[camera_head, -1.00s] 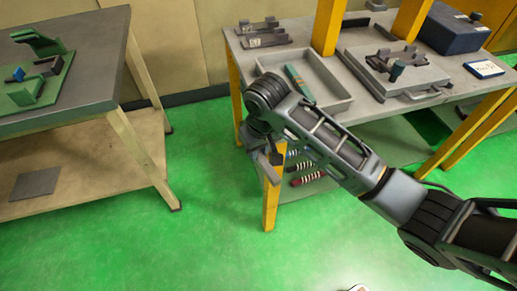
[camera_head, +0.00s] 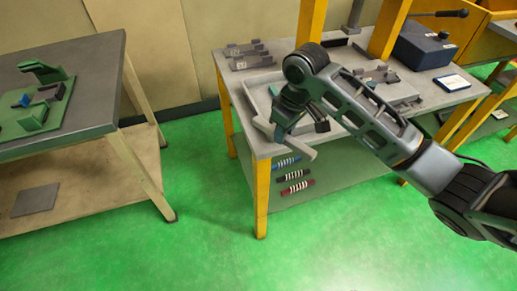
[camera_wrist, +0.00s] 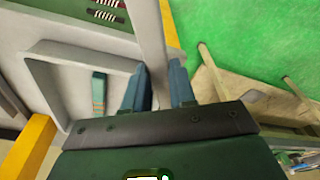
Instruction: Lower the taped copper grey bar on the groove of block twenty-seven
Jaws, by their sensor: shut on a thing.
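My gripper (camera_head: 281,130) is shut on a plain grey bar (camera_head: 301,152) above the front left corner of the yellow-legged table. In the wrist view, the bar (camera_wrist: 150,45) runs between the two blue-grey fingers (camera_wrist: 160,88) and away from me. Its copper and tape cannot be made out. Two grey blocks with small labels, one (camera_head: 246,50) behind the other, stand at the table's back left. The labels are too small to read, so I cannot tell which block is twenty-seven. The bar is apart from both blocks.
A shallow grey tray (camera_wrist: 45,75) with a teal bar (camera_wrist: 99,92) lies below my gripper. A blue box (camera_head: 425,50) stands at the back right. Several striped bars lie on the lower shelf (camera_head: 340,172). A dark table (camera_head: 95,60) with a green fixture (camera_head: 42,95) stands left, across open floor.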

